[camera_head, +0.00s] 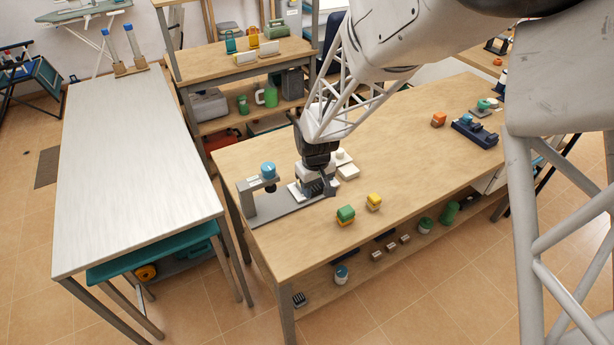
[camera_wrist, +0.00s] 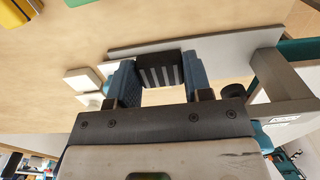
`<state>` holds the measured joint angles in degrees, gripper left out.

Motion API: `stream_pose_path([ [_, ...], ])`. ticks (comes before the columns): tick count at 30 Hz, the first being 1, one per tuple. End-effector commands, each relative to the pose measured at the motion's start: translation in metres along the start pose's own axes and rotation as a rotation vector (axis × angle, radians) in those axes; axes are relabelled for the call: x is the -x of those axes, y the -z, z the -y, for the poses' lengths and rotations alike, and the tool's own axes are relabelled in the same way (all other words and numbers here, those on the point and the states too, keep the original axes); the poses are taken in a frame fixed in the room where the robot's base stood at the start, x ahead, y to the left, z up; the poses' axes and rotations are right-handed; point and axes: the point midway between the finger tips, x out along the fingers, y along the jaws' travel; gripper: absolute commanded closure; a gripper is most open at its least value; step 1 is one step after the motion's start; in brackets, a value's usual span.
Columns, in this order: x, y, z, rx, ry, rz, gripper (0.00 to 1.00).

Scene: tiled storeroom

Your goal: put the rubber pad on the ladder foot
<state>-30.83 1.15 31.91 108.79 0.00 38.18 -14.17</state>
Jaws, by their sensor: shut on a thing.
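The rubber pad (camera_wrist: 160,70) is a small black block with pale grey ribs. In the wrist view it sits between the two blue fingertips of my gripper (camera_wrist: 158,84), which is shut on it. In the head view my gripper (camera_head: 314,187) is low over the near workbench, at the right end of a grey metal fixture (camera_head: 285,207). The arm partly hides the pad there.
The fixture has an upright arm and a blue knob (camera_head: 268,170) at its left. White blocks (camera_head: 347,171) lie just right of my gripper. A green-topped block (camera_head: 346,214) and a yellow block (camera_head: 374,201) stand near the front edge. The white table (camera_head: 135,150) is mostly bare.

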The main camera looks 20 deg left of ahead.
Motion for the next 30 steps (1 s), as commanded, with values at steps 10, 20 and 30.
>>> stream_pose_path([
  [10,-0.005,0.051,-0.014,0.000,0.000,-0.001,0.77],
  [20,-0.008,0.084,-0.022,0.000,0.000,-0.001,0.77],
  [30,-0.008,0.086,-0.023,0.000,0.000,-0.001,0.77],
])
